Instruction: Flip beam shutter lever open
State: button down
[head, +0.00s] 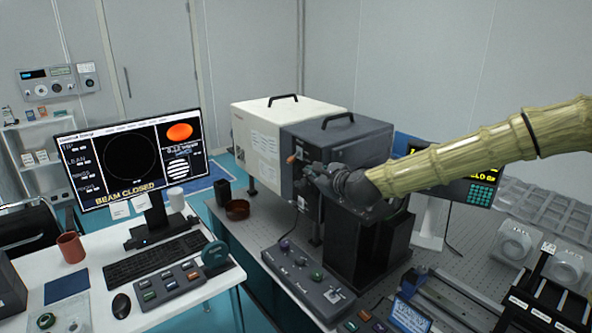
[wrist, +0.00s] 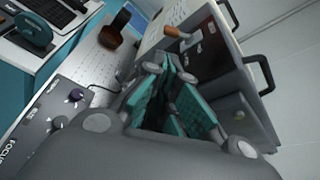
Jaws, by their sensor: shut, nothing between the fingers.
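The shutter lever (head: 291,159) shows as an orange-brown knob on the front of the dark grey housing (head: 345,145). In the wrist view the lever (wrist: 177,33) sticks out from a dark panel, beyond my fingertips. My gripper (head: 314,172) is shut and empty, just right of and below the lever in the head view. In the wrist view my gripper (wrist: 170,68) points toward the housing front; a gap to the lever shows there. The monitor (head: 130,160) reads "BEAM CLOSED". The arm and gripper hide part of the housing front.
A control box (head: 308,280) with knobs sits on the optical table (head: 255,236) below my gripper. The desk (head: 195,312) holds a keyboard and mugs. Bare table shows between dish and control box.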

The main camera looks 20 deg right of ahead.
aim_at(291, 160)
jog(key=shift+p+x, duration=1.65)
jog(key=shift+x, duration=3.4)
jog(key=shift+a+m+b, duration=0.1)
jog(key=shift+m+b, duration=0.5)
jog(key=shift+b, duration=0.4)
jog(key=r+m+y+b, duration=0.1)
jog(key=b, duration=0.1)
jog(key=a+m+g+y+b, duration=0.1)
jog(key=m, duration=0.1)
jog(key=a+r+m+y+b, duration=0.1)
jog(key=b, duration=0.1)
jog(key=shift+s+r+b, duration=0.3)
jog(key=shift+s, duration=0.1)
jog(key=shift+a, duration=0.1)
jog(key=shift+s+a+r, duration=0.25)
jog(key=shift+a+r, duration=0.05)
jog(key=shift+a, duration=0.25)
